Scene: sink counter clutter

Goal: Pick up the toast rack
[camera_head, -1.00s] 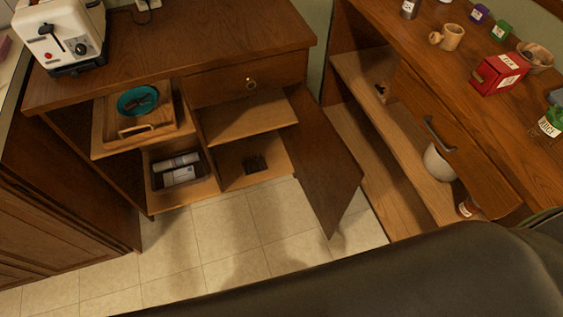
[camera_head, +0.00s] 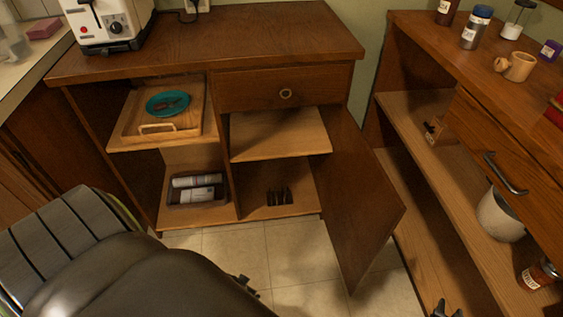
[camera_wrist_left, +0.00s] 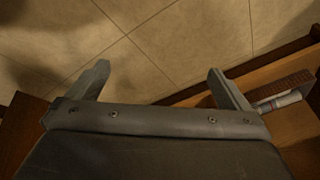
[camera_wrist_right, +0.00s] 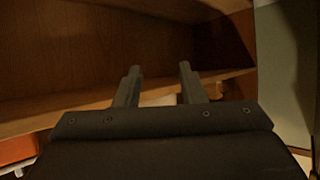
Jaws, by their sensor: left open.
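What looks like the toast rack (camera_head: 278,196) is a small dark thing with several upright slats. It stands on the floor of the lower right compartment of the cabinet, behind the open door (camera_head: 358,200). My right gripper (camera_head: 447,309) shows at the bottom edge of the head view, right of the door and well apart from the rack. In the right wrist view (camera_wrist_right: 159,68) its fingers are apart with nothing seen between them. My left gripper is mostly hidden behind my arm in the head view. In the left wrist view (camera_wrist_left: 157,68) it is open and empty above the tiled floor.
Left of the rack is a bin (camera_head: 197,192) with canisters. Above it a wooden tray (camera_head: 140,125) holds a teal bowl (camera_head: 168,104). A toaster (camera_head: 108,22) stands on the counter. The right-hand shelves hold a white pot (camera_head: 500,215) and a jar (camera_head: 538,274). Some floor is clear.

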